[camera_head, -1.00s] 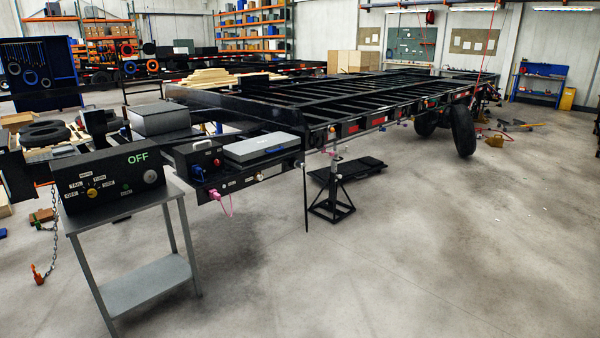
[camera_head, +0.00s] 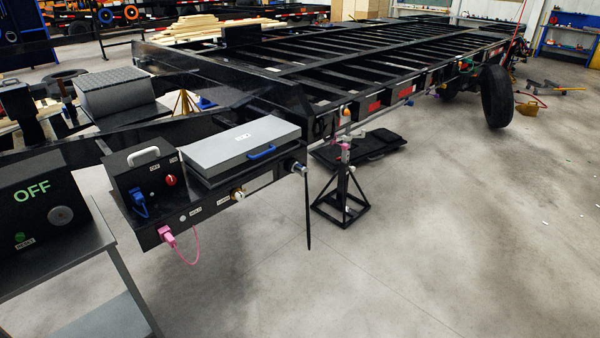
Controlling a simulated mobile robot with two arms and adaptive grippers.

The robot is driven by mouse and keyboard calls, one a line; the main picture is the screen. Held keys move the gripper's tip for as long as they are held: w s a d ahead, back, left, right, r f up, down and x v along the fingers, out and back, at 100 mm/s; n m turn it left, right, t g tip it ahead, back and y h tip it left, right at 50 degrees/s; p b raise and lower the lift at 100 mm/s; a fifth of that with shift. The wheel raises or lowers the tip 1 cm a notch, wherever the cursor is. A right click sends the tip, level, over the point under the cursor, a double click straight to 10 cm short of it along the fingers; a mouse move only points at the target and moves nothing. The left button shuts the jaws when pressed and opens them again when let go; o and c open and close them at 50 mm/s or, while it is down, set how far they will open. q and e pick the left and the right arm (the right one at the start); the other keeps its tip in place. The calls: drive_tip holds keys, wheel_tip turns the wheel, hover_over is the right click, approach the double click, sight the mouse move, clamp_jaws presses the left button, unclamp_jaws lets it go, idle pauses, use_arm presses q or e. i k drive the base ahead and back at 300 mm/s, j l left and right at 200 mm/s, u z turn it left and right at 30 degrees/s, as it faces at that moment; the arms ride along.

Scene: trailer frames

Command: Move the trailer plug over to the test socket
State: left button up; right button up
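A pink plug (camera_head: 166,236) sits on the front face of the black trailer shelf, with a thin pink cable looping down from it. A blue plug (camera_head: 138,196) is on the front of a small black box with a white handle. The frames do not show which is the trailer plug. A black test box (camera_head: 38,205) at the far left reads OFF in green. It has a round grey socket-like fitting (camera_head: 60,216) with nothing in it and a green button marked RESET. Its left part is cut off. Neither gripper is in view.
The test box stands on a grey metal table (camera_head: 70,262) at the left. A grey case (camera_head: 242,147) with a blue handle lies on the shelf. A black jack stand (camera_head: 342,200) stands beside the trailer frame (camera_head: 300,75). The concrete floor in front is clear.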

sight(295, 166)
drive_tip(key=u, duration=1.45)
drive_tip(key=z, duration=1.45)
drive_tip(key=u, duration=0.35)
drive_tip(key=i+l+u, duration=0.4)
drive_tip(key=l+u, duration=0.15)
drive_tip(key=i+l+u, duration=0.15)
drive_tip(key=l+u, duration=0.15)
drive_tip(key=l, duration=0.05)
